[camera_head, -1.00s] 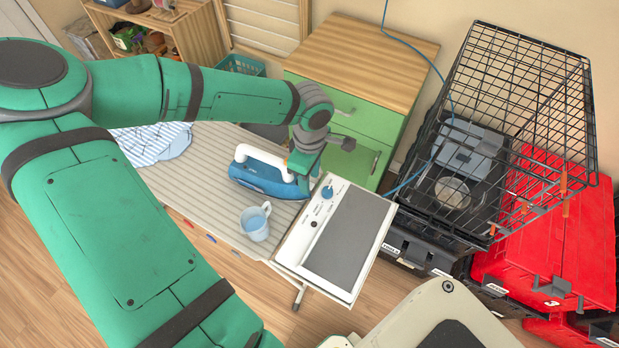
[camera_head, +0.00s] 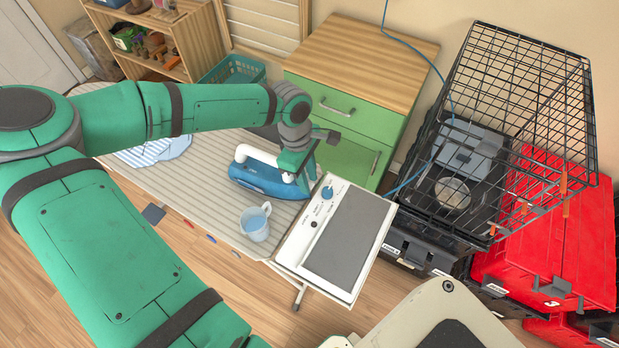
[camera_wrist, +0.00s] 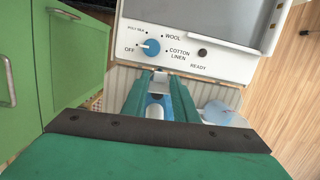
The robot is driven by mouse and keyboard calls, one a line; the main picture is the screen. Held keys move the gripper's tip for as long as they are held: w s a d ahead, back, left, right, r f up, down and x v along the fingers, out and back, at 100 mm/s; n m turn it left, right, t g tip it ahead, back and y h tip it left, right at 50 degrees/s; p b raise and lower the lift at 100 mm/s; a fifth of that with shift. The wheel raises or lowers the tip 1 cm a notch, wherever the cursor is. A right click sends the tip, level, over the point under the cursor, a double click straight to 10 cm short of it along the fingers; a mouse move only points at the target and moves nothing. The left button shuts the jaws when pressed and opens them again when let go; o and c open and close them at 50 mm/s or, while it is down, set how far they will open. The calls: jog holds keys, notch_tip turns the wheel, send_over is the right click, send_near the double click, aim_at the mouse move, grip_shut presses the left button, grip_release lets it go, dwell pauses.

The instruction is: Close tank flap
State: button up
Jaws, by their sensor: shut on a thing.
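The blue iron (camera_head: 262,178) with its white handle (camera_head: 262,154) stands on the striped ironing board (camera_head: 205,165). My gripper (camera_head: 302,178) reaches down at the iron's right end in the head view. In the wrist view my gripper (camera_wrist: 160,78) is shut, with a small pale piece between its fingertips that seems to be the tank flap (camera_wrist: 160,77). Blue iron body (camera_wrist: 155,112) shows between the fingers. How far the flap stands open is hidden by the fingers.
The control panel (camera_head: 338,235) with its blue dial lies close right of the iron. A light blue cup (camera_head: 255,224) stands in front of the iron. A green cabinet (camera_head: 350,110) is behind. A wire crate (camera_head: 510,120) and red boxes (camera_head: 560,240) are at right.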

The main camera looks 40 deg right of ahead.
jog(key=shift+w+a+g+h, duration=0.15)
jog(key=shift+w+g+h, duration=0.15)
jog(key=shift+g, duration=0.8)
jog(key=shift+h, duration=0.3)
jog(key=shift+w, duration=0.15)
jog(key=shift+a, duration=0.1)
jog(key=o, duration=0.8)
jog(key=v, duration=1)
jog(key=shift+w+r, duration=0.25)
jog(key=shift+r, duration=0.1)
